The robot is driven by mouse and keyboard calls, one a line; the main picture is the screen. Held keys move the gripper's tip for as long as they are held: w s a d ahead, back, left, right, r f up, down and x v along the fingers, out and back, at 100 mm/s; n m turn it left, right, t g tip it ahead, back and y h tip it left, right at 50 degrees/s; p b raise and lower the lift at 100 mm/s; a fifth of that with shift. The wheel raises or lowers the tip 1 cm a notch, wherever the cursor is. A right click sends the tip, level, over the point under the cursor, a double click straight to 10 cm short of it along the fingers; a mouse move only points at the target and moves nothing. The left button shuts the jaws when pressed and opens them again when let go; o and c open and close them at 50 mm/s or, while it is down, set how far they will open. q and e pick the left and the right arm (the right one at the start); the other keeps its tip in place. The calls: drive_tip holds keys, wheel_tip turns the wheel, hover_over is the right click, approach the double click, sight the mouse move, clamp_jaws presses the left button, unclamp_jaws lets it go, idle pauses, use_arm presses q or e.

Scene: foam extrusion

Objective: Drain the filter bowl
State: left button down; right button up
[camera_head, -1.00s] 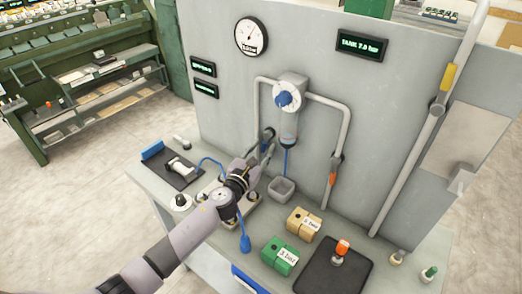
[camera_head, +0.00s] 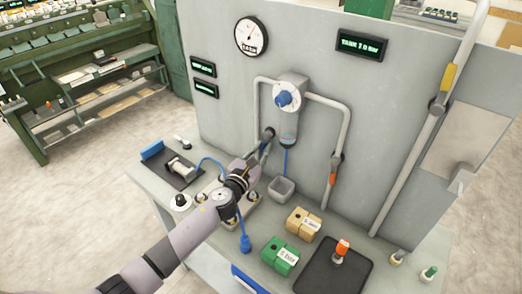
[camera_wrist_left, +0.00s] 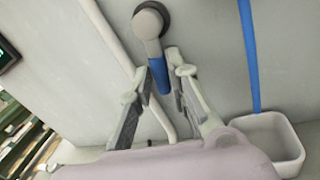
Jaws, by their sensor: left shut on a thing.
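The filter bowl (camera_head: 289,124) hangs upright on the grey panel under a blue knob (camera_head: 284,99). A blue drain tube (camera_head: 285,161) runs down from it toward a small grey cup (camera_head: 282,189) on the bench; the tube and cup also show at right in the wrist view (camera_wrist_left: 275,137). Left of the bowl is a pipe valve with a grey hub (camera_wrist_left: 150,22) and a blue lever (camera_wrist_left: 159,78). My left gripper (camera_head: 265,149) is at this valve, its fingers on either side of the lever and shut on it. My right gripper is not in view.
A round gauge (camera_head: 251,36) and a display reading about 7.0 bar (camera_head: 362,45) are on the panel. An orange-handled valve (camera_head: 334,174) is to the right. Tan (camera_head: 303,222) and green (camera_head: 279,256) blocks and a black tray (camera_head: 318,276) occupy the bench front.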

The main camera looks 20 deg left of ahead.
use_arm(q)
drive_tip(key=n+p, duration=0.1)
drive_tip(key=d+n+p, duration=0.1)
drive_tip(key=shift+s+n+g, duration=0.2)
drive_tip(key=shift+n+g, duration=0.1)
drive_tip(key=c, duration=1.5)
unclamp_jaws()
drive_tip(key=s, duration=0.4)
drive_tip(key=s+a, duration=0.1)
drive_tip(key=s, duration=0.7)
drive_tip(key=shift+a+r, duration=0.25)
drive_tip(key=shift+a, duration=0.15)
